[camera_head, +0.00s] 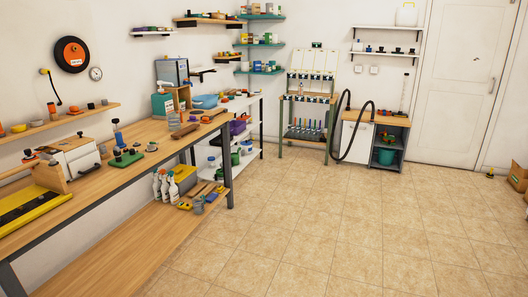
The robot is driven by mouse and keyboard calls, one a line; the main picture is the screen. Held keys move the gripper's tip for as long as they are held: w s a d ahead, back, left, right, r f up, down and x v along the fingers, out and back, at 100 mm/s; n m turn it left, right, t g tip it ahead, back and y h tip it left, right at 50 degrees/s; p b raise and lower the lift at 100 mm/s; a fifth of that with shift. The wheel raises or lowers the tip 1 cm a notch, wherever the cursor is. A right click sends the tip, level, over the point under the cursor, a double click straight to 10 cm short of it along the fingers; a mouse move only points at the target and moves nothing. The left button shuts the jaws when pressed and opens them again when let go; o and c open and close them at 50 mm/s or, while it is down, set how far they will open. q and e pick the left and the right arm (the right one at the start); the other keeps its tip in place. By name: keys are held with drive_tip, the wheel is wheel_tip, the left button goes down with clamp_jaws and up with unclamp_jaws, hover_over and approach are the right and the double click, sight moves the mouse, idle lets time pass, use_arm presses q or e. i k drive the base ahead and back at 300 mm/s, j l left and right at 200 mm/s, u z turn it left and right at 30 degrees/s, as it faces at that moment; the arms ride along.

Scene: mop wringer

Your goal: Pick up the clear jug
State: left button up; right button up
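A whitish, translucent-looking jug (406,15) stands upright on the upper wall shelf at the back right, left of the door. It is small and far off in this view, and I cannot tell for sure that it is the clear jug. Nothing touches it that I can see. Neither of my grippers is in view.
A long wooden workbench (105,190) with tools runs along the left wall. A small cabinet (376,137) with a black hose stands below the jug's shelf. A rack (306,117) stands left of it. Boxes (518,177) sit at the right edge. The tiled floor (340,220) is clear.

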sight(174, 118)
drive_tip(key=i, duration=0.95)
drive_tip(key=i+l+u, duration=0.1)
drive_tip(key=i, duration=0.9)
drive_tip(key=i+l+u, duration=0.1)
drive_tip(key=i, duration=0.85)
drive_tip(key=i+l+u, duration=0.15)
drive_tip(key=i+u, duration=0.15)
drive_tip(key=i, duration=0.2)
drive_tip(key=i+l+u, duration=0.3)
drive_tip(key=i, duration=0.2)
